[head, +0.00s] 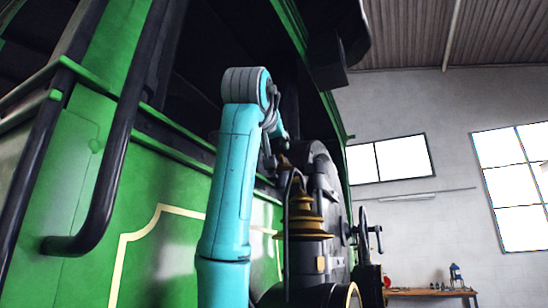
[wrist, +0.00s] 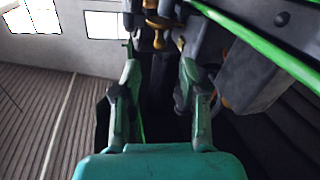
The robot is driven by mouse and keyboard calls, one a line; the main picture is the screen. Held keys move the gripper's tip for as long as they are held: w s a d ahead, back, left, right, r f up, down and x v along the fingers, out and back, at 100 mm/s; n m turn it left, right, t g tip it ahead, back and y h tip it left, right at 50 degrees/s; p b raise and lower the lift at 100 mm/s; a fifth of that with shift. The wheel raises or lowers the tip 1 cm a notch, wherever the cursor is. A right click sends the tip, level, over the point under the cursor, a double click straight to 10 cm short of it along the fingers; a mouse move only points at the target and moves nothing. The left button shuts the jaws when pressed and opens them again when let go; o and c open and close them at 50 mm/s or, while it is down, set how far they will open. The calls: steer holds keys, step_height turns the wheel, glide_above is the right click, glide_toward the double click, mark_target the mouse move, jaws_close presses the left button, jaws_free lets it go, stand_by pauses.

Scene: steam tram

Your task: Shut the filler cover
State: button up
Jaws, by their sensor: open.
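My gripper (wrist: 160,76) is open in the wrist view, its two fingers apart with a dark upright part of the engine showing between and beyond them. I cannot tell whether either finger touches it. In the head view my teal arm rises and bends over towards the engine, and its far end is small and partly hidden. I cannot make out the filler cover for certain in either view. The dark round boiler end (head: 318,165) and a brass-ringed fitting (head: 305,216) stand just beyond my arm.
Green tram side (head: 170,265) with a black handrail (head: 105,185) is close on the left. A green roof edge (wrist: 262,45) and a dark box (wrist: 255,75) lie right of my gripper. A workbench (head: 430,292) stands far behind. Open room lies to the right.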

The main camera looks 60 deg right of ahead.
mark_target(280, 155)
steer(key=x, duration=0.9)
steer(key=shift+w, duration=0.1)
jaws_close()
